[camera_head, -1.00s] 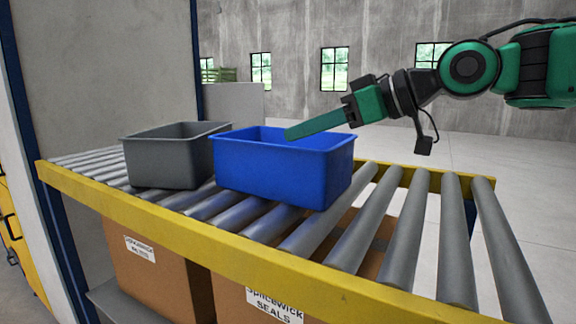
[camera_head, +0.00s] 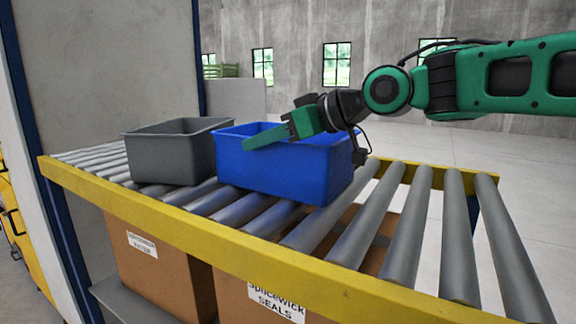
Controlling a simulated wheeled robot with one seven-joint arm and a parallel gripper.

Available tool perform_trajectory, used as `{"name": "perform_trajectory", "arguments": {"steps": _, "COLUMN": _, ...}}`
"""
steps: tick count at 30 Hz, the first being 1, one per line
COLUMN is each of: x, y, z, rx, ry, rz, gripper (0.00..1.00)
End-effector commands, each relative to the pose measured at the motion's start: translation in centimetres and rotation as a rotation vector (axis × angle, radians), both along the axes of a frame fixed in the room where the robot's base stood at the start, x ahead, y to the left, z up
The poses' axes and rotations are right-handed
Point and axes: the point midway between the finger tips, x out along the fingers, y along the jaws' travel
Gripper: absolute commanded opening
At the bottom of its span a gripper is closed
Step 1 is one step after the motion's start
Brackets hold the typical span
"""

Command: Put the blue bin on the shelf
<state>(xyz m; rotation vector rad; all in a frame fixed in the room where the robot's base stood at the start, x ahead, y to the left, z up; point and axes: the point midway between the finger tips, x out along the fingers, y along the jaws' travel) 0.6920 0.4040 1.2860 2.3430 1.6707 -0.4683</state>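The blue bin (camera_head: 285,171) stands upright on the roller conveyor (camera_head: 345,240), beside a grey bin on its left. My gripper (camera_head: 262,138) reaches in from the right, with its green fingers over the bin's top opening near the front left rim. From this side the fingers overlap one another, so the gap between them does not show. I cannot tell whether they touch the rim. The inside of the bin is mostly hidden by its front wall and my gripper. No shelf can be clearly made out in this view.
The grey bin (camera_head: 170,158) stands close to the blue bin's left side. Cardboard boxes (camera_head: 160,268) sit below the conveyor. The rollers to the right are bare. A grey wall panel (camera_head: 110,75) and blue post (camera_head: 199,60) stand behind on the left.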

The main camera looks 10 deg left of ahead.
Motion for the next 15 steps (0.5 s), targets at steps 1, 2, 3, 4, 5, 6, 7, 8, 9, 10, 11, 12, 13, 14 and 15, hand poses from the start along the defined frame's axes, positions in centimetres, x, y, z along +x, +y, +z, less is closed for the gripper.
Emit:
{"name": "perform_trajectory", "arguments": {"steps": 1, "x": 0.03, "y": 0.16, "z": -0.03, "rx": 0.0, "ry": -0.001, "rz": 0.0, "gripper": 0.25}}
{"name": "perform_trajectory", "arguments": {"steps": 2, "x": 0.05, "y": 0.16, "z": -0.04, "rx": 0.0, "ry": -0.001, "rz": -0.001, "gripper": 0.25}}
{"name": "perform_trajectory", "arguments": {"steps": 3, "x": 0.06, "y": 0.14, "z": -0.03, "rx": 0.0, "ry": -0.001, "rz": -0.001, "gripper": 0.25}}
{"name": "perform_trajectory", "arguments": {"steps": 4, "x": 0.06, "y": 0.12, "z": -0.02, "rx": 0.0, "ry": -0.001, "rz": -0.001, "gripper": 0.25}}
{"name": "perform_trajectory", "arguments": {"steps": 5, "x": 0.06, "y": 0.11, "z": -0.03, "rx": 0.0, "ry": 0.0, "rz": -0.001, "gripper": 0.25}}
{"name": "perform_trajectory", "arguments": {"steps": 6, "x": 0.06, "y": 0.11, "z": -0.03, "rx": 0.0, "ry": 0.0, "rz": -0.001, "gripper": 0.25}}
{"name": "perform_trajectory", "arguments": {"steps": 7, "x": 0.05, "y": 0.1, "z": -0.02, "rx": 0.0, "ry": 0.0, "rz": -0.001, "gripper": 0.18}}
{"name": "perform_trajectory", "arguments": {"steps": 8, "x": 0.05, "y": 0.1, "z": -0.02, "rx": 0.0, "ry": 0.0, "rz": -0.001, "gripper": 0.11}}
{"name": "perform_trajectory", "arguments": {"steps": 9, "x": 0.06, "y": 0.08, "z": -0.03, "rx": 0.0, "ry": 0.0, "rz": -0.001, "gripper": 0.01}}
{"name": "perform_trajectory", "arguments": {"steps": 10, "x": 0.06, "y": 0.08, "z": -0.03, "rx": 0.0, "ry": 0.0, "rz": -0.001, "gripper": 0.0}}
{"name": "perform_trajectory", "arguments": {"steps": 11, "x": 0.06, "y": 0.07, "z": -0.03, "rx": 0.0, "ry": 0.0, "rz": -0.001, "gripper": 0.0}}
{"name": "perform_trajectory", "arguments": {"steps": 12, "x": 0.06, "y": 0.07, "z": -0.03, "rx": 0.0, "ry": 0.0, "rz": -0.001, "gripper": 0.0}}
{"name": "perform_trajectory", "arguments": {"steps": 13, "x": 0.06, "y": 0.06, "z": -0.02, "rx": 0.0, "ry": 0.0, "rz": -0.001, "gripper": 0.0}}
{"name": "perform_trajectory", "arguments": {"steps": 14, "x": 0.06, "y": 0.06, "z": -0.02, "rx": 0.0, "ry": 0.0, "rz": -0.001, "gripper": 0.0}}
{"name": "perform_trajectory", "arguments": {"steps": 15, "x": 0.07, "y": 0.06, "z": -0.02, "rx": 0.0, "ry": 0.0, "rz": -0.001, "gripper": 0.0}}
